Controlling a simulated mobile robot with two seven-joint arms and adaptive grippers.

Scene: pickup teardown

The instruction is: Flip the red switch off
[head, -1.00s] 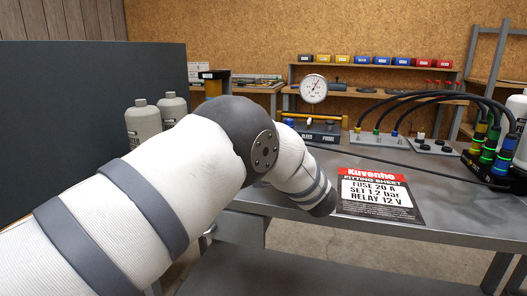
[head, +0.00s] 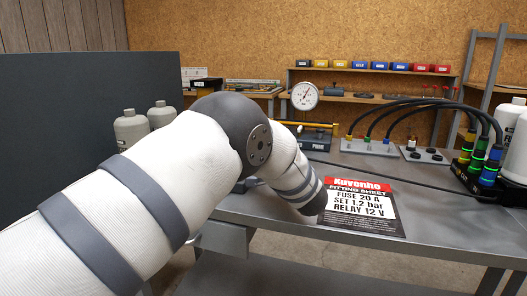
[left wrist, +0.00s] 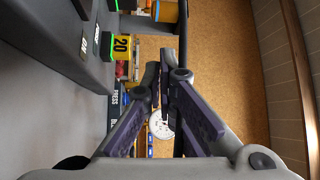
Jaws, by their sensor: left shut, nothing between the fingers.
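I cannot make out a red switch in either view. My left gripper (left wrist: 160,82) shows in the left wrist view with its dark fingers together and nothing between them. In the head view it is hidden behind my left arm, whose forearm bends down beside the fitting sheet (head: 362,214). In the left wrist view a grey panel (left wrist: 60,60) with a green-lit slot (left wrist: 97,38) and small white labels lies left of the fingers. My right gripper is in neither view.
The grey bench (head: 440,215) carries a dial gauge (head: 305,96) on a stand and a block with black hoses (head: 480,165) at right. Grey bottles (head: 131,130) stand by a dark panel (head: 70,110) at left. The bench front at right is clear.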

